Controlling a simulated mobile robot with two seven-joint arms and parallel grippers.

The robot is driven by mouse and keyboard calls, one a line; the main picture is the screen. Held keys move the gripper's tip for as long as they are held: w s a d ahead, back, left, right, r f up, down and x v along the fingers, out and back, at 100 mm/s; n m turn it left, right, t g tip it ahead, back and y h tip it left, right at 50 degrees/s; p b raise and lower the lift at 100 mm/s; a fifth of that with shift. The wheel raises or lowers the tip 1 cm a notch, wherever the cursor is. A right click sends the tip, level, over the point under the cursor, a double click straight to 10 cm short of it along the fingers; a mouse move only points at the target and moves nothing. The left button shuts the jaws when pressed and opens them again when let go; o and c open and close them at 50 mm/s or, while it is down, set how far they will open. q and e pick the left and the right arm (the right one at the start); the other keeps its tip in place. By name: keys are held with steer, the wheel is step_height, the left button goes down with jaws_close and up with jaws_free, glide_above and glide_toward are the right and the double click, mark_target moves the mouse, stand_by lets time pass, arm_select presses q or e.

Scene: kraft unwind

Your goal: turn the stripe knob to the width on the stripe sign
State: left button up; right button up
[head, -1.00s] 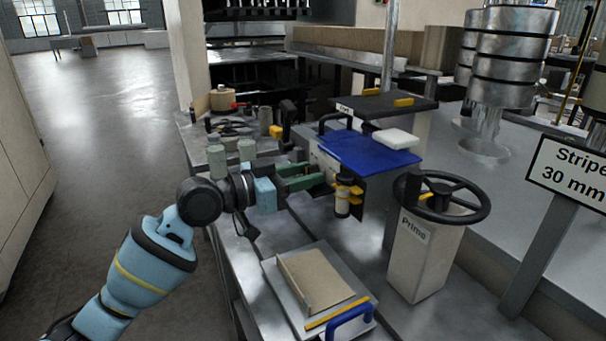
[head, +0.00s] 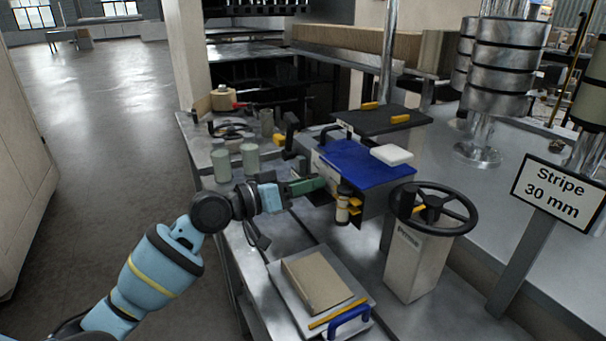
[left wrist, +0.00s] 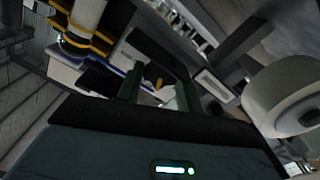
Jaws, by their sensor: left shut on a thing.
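The stripe sign (head: 557,192) stands at the right on a grey post and reads "Stripe 30 mm". My left gripper (head: 322,185) reaches from the left to the near side of the blue-topped machine (head: 365,165), left of the white roller in yellow clamps (head: 343,208). Its green fingers also show in the left wrist view (left wrist: 158,92), apart, with a dark part bearing a yellow mark (left wrist: 158,83) between them. It is shut on what seems to be the stripe knob, mostly hidden by the fingers. I cannot read any scale. My right gripper is not in view.
A black handwheel (head: 434,209) on a pedestal labelled "Prime" stands right of the machine. A tray with a brown board (head: 317,280) and a blue handle (head: 350,321) lies in front. Grey-green cylinders (head: 221,165) stand behind my left wrist. The floor at left is clear.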

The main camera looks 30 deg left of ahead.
arm_select(q)
steer(key=shift+a+n+p, duration=0.15)
steer(key=shift+n+p, duration=1.8)
steer(key=shift+n, duration=1.55)
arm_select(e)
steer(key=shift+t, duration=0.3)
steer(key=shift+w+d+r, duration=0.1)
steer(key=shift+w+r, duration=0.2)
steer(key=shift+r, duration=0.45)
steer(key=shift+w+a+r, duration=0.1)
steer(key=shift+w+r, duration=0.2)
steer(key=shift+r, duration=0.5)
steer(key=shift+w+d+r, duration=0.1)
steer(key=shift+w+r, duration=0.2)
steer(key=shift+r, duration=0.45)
arm_select(q)
steer(key=o, duration=1)
steer(key=shift+f, duration=0.1)
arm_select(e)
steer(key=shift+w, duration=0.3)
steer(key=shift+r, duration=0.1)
